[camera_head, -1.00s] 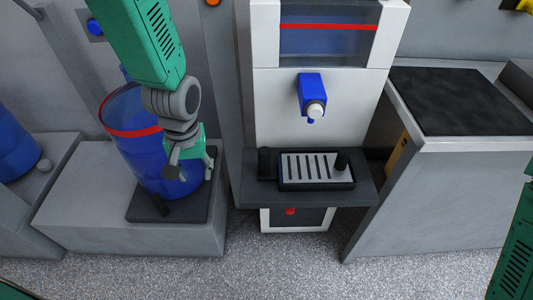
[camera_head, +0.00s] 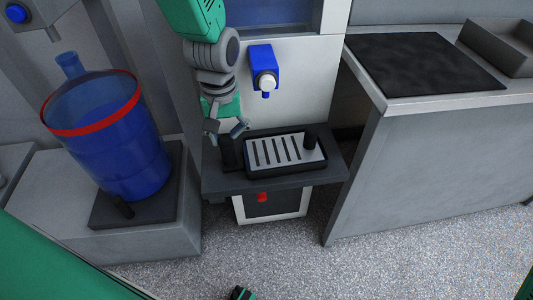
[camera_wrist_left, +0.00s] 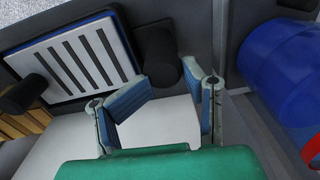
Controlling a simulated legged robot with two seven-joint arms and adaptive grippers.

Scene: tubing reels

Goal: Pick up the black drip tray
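The black drip tray (camera_head: 286,172) has a pale slotted plate and lies on the dark shelf of the white dispenser. A black upright post (camera_head: 231,152) stands at its left end and another (camera_head: 310,139) at its right end. My left gripper (camera_head: 228,132) is just above the left post. In the left wrist view the fingers (camera_wrist_left: 165,88) are spread, with the left post (camera_wrist_left: 158,55) just beyond them and the tray (camera_wrist_left: 70,60) to the left. Nothing is held. My right gripper is not visible.
A blue water bottle (camera_head: 128,155) with a red band stands on a grey block to the left. A blue tap (camera_head: 263,70) hangs above the tray. A grey counter (camera_head: 430,160) with a black mat (camera_head: 425,64) stands right. The speckled floor in front is mostly clear.

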